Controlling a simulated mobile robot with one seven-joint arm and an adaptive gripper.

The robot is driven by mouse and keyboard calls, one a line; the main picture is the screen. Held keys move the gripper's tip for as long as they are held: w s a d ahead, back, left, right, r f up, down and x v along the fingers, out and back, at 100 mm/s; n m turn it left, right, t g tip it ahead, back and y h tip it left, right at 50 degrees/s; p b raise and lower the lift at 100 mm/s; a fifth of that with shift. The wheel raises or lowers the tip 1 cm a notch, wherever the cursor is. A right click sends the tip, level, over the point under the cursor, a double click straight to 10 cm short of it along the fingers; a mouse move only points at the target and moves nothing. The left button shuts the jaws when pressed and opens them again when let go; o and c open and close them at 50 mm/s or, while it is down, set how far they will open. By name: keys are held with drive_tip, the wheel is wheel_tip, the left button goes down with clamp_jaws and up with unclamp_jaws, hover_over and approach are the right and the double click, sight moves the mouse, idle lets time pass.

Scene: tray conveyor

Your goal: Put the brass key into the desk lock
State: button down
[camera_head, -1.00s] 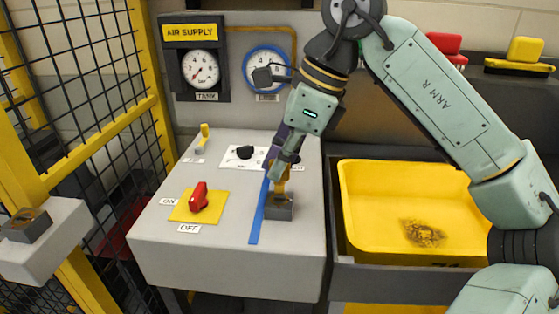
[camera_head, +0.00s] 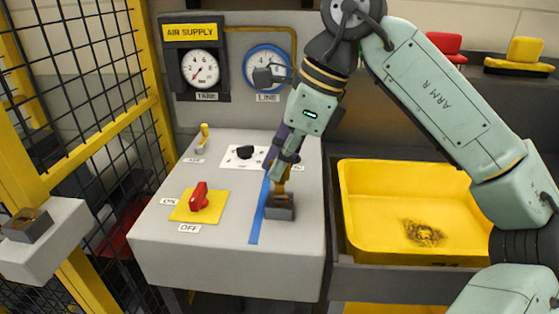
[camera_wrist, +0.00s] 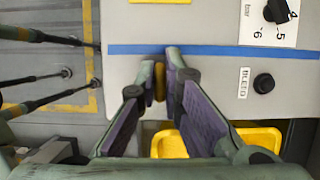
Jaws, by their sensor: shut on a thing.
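My gripper (camera_head: 284,172) points down over the grey desk console. Its fingers are shut on the brass key (camera_head: 283,187), which is mostly hidden by them. In the wrist view, a strip of brass shows between the fingertips (camera_wrist: 160,80). The desk lock, a dark grey block (camera_head: 280,212), stands on the desk beside the blue tape line. The key is directly above the lock, with its lower end at the block's top. I cannot tell whether it is inside the slot. In the wrist view the lock is hidden.
A red switch (camera_head: 199,197) on a yellow plate and a black knob (camera_head: 245,152) sit on the desk (camera_head: 225,250). A similar dark block (camera_head: 27,226) is on a ledge at left. A yellow tray (camera_head: 390,200) lies right of the desk. Yellow-framed mesh fencing stands at left.

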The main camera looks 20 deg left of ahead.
sight(280, 181)
drive_tip(key=shift+f+b, duration=1.4)
drive_tip(key=shift+f, duration=0.45)
drive_tip(key=c, duration=1.7)
unclamp_jaws()
drive_tip(key=shift+r, duration=0.1)
drive_tip(key=shift+o, duration=0.2)
drive_tip(key=v, duration=1.2)
